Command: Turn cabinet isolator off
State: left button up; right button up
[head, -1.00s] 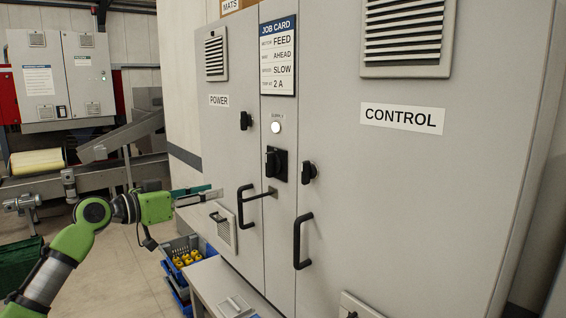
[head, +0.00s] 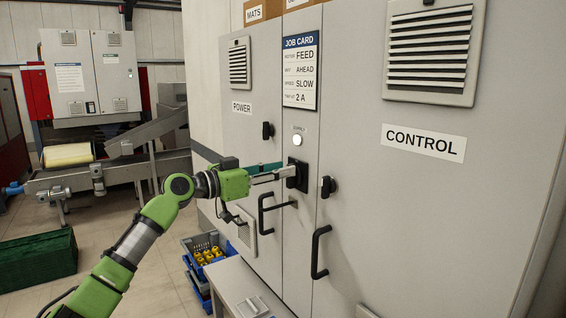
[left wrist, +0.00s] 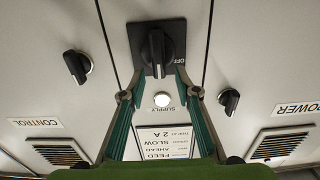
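The cabinet isolator (head: 300,178) is a black rotary handle on a black square plate, on the narrow middle panel below the lit white supply lamp (head: 297,140). In the left wrist view, which is upside down, the isolator handle (left wrist: 157,50) lies along the picture's vertical, with "OFF" printed to its right. My left gripper (head: 286,172) reaches the isolator from the left and partly hides it. In the left wrist view my left gripper (left wrist: 159,74) is open, with one finger towards each side of the handle; contact cannot be told. My right gripper is not in view.
Black door knobs (head: 328,187) and bar pull handles (head: 320,252) stick out near the isolator. A job card (head: 301,72) hangs above it. Blue bins (head: 207,255) stand on the floor below left, and a green crate (head: 38,260) stands further left.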

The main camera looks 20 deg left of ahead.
pick_arm(q)
jog(key=shift+w+d, duration=0.45)
jog(key=shift+w, duration=0.05)
grip_shut()
